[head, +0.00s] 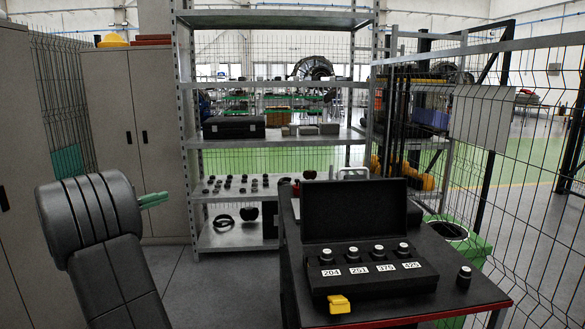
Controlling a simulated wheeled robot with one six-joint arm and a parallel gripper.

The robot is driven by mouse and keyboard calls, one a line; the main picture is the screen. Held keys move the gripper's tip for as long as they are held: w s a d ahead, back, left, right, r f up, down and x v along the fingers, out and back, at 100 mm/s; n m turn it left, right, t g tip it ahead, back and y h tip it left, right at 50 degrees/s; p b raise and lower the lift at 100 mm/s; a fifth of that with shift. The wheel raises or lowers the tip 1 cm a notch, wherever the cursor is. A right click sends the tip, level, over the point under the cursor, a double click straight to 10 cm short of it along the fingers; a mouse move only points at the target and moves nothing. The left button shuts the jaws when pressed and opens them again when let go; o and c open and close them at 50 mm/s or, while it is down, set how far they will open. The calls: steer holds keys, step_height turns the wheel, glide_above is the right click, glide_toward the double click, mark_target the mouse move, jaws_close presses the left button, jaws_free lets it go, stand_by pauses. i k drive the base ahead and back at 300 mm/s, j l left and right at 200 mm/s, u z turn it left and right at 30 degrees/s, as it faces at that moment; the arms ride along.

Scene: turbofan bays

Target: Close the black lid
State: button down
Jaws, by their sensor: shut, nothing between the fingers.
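The black lid (352,208) stands raised, nearly upright, at the back of a black case (372,281) on the dark table. The case lies open, with several black, silver-topped knobs in a row and white number labels in front of them. A yellow latch-like piece (339,304) is at the case's front left edge. My gripper (155,200) shows as green fingers behind my dark arm at the left. The fingers are close together and empty, well left of the case and lid. The rest of the gripper is hidden by the arm.
A loose knob (464,278) stands on the red-edged table (450,306) right of the case. A metal shelf unit (277,142) with small parts is behind. Cabinets (115,145) stand at the left, a wire fence (535,170) at the right. Open floor lies between my arm and the table.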

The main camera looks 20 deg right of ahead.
mark_target(338, 210)
steer(key=i+j+z, duration=0.2)
steer(key=i+j, duration=0.15)
steer(key=j, duration=0.3)
steer(key=i+z, duration=0.2)
steer(key=z, duration=0.2)
steer(key=i+j+z, duration=0.1)
steer(key=z, duration=0.3)
steer(key=i+j+z, duration=0.2)
steer(key=z, duration=0.2)
steer(key=i+j+z, duration=0.25)
steer(key=z, duration=0.2)
